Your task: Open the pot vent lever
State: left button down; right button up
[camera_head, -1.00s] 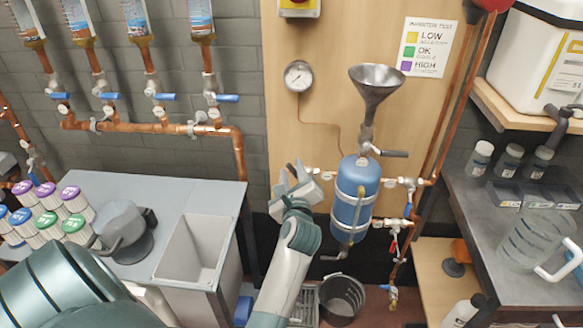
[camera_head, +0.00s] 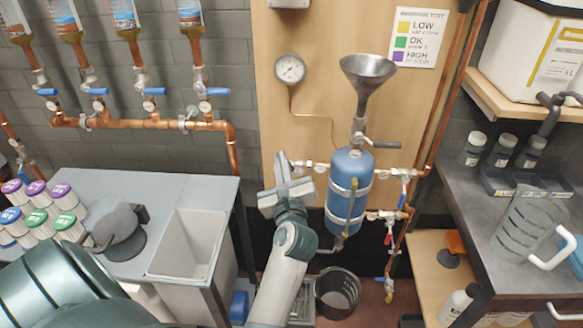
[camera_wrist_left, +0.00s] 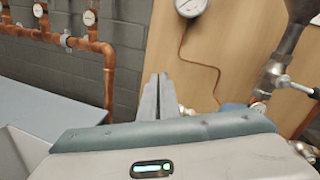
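The blue pot (camera_head: 349,182) hangs on the wooden panel with a metal funnel (camera_head: 368,75) above it. Small valves (camera_head: 308,166) sit on the pipe left of the pot's top. I cannot tell which part is the vent lever. My left gripper (camera_head: 282,162) is left of the pot, fingers pointing up, apart from the pot and the grey lever. Its fingers (camera_wrist_left: 158,97) lie together and hold nothing visible. My right gripper is out of view.
A round gauge (camera_head: 290,68) is on the panel above my gripper. Copper pipes (camera_head: 160,125) run along the left wall. A black bucket (camera_head: 338,291) stands below the pot. A grey bench with an open sink (camera_head: 190,246) is at left, a jug (camera_head: 528,228) at right.

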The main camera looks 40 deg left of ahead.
pick_arm(q)
jog(key=s+d+r+m+t+h, duration=0.1)
jog(key=d+r+m+t, duration=0.25)
jog(key=m, duration=0.45)
jog(key=s+d+r+m+t+h+b, duration=0.1)
jog(key=d+r+m+t, duration=0.15)
jog(key=r+m, duration=0.4)
jog(key=s+d+r+m+t+h, duration=0.1)
jog(key=d+r+m+t, duration=0.2)
jog(key=m, duration=0.7)
jog(key=w+d+f+m+g+h+b, duration=0.1)
jog(key=d+f+m+h, duration=0.25)
jog(key=m, duration=0.75)
jog(key=w+d+f+m+h+b, duration=0.15)
jog(key=f+m+h, duration=0.3)
jog(key=m, duration=0.75)
jog(key=s+a+f+m+g+y, duration=0.3)
jog(key=a+f+m+g+y, duration=0.1)
jog(key=a+f+m+y, duration=0.2)
jog(key=shift+s+a+f+m, duration=0.25)
jog(key=shift+a+m, duration=0.05)
jog(key=shift+m, duration=0.25)
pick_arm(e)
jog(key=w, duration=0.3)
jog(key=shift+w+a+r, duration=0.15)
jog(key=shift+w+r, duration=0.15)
